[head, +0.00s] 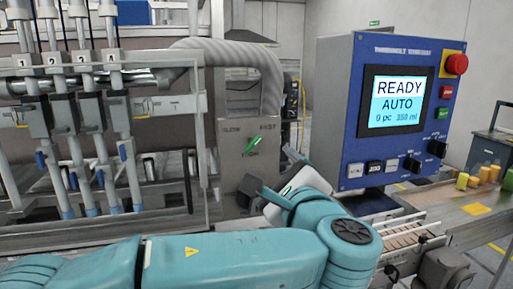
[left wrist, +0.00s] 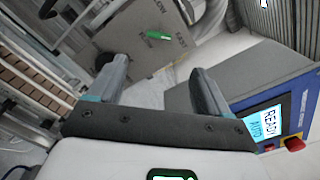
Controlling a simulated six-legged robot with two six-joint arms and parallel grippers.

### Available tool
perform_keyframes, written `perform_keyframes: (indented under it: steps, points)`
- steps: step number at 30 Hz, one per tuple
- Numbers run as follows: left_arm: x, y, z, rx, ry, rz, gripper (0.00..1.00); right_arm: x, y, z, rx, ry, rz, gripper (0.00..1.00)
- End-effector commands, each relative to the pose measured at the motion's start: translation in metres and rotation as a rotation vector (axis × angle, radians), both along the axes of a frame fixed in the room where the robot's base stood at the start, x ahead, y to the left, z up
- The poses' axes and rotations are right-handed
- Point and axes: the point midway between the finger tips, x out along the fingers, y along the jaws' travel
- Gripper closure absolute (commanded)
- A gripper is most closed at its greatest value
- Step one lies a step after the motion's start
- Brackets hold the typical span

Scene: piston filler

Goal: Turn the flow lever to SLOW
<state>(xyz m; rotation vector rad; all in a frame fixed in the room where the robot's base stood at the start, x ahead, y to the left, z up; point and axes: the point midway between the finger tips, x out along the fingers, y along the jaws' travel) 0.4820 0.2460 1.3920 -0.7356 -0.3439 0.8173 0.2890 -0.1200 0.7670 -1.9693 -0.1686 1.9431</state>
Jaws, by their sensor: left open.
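The flow lever (head: 254,146) is a small green handle on a grey panel (head: 236,190), with SLOW printed at its upper left, FAST at its upper right and FLOW below. It slants up and to the right, toward the FAST side. It also shows in the left wrist view (left wrist: 158,34), beyond the fingertips. My left gripper (head: 268,172) is open and empty, below and a little right of the lever, apart from it. Its two dark fingers (left wrist: 158,68) show spread apart in the left wrist view. My right gripper is in neither view.
A blue control box (head: 345,130) with a READY AUTO screen and a red button stands right of the lever. Filler nozzles (head: 90,120) stand left. A grey corrugated hose (head: 255,70) runs above the panel.

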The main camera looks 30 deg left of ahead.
Motion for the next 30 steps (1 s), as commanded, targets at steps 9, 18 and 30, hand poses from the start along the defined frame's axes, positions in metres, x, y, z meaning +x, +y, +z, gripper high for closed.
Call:
perform_keyframes:
  steps: [9, 18, 30]
  points:
    - [0.048, 0.061, 0.003, 0.000, 0.004, 0.006, 0.21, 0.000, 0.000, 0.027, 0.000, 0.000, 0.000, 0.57]
    - [0.084, 0.098, 0.001, 0.000, 0.003, 0.001, 0.21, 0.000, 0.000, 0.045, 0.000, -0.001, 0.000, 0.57]
    - [0.092, 0.104, -0.001, -0.001, 0.003, -0.001, 0.21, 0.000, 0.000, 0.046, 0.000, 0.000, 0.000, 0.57]
